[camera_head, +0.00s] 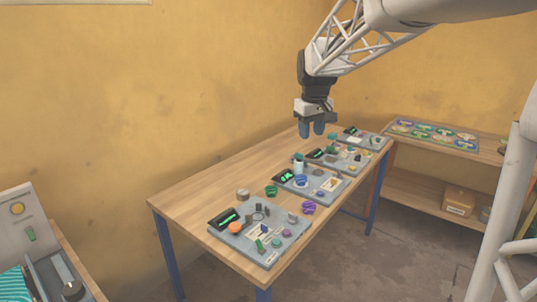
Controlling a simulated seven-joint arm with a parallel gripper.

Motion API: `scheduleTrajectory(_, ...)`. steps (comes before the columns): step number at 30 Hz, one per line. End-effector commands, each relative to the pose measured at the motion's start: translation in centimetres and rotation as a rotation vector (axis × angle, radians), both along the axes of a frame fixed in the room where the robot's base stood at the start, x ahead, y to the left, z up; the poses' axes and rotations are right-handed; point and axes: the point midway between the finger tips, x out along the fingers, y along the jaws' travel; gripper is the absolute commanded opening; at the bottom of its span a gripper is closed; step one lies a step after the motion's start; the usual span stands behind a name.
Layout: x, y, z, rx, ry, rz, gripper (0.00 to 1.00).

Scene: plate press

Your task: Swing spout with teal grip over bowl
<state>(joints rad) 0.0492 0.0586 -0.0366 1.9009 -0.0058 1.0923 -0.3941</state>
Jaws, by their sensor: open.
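My gripper (311,131) hangs pointing down above the far half of the wooden table, with its two dark fingertips apart and nothing visible between them. It is above the table's objects and touches none that I can see. A small pale cylinder with a teal top (298,160) stands below it, near the second and third panels. A small teal piece (331,136) shows near the farthest panel. The parts are too small to tell which is the spout with the teal grip, or which is the bowl.
Several grey panels with small knobs and levers run along the wooden table (190,195); the nearest panel (240,243) has an orange knob. Purple (308,207) and green (271,190) pieces lie between panels. The table's left end is clear. A shelf (430,190) stands at right.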

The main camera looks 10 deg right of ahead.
Motion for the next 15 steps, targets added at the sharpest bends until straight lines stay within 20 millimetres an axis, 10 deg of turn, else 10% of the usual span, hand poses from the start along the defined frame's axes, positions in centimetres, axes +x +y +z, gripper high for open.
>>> scheduleTrajectory(15, 12.2, -1.6, -2.0, -0.010, 0.034, 0.104, 0.40)
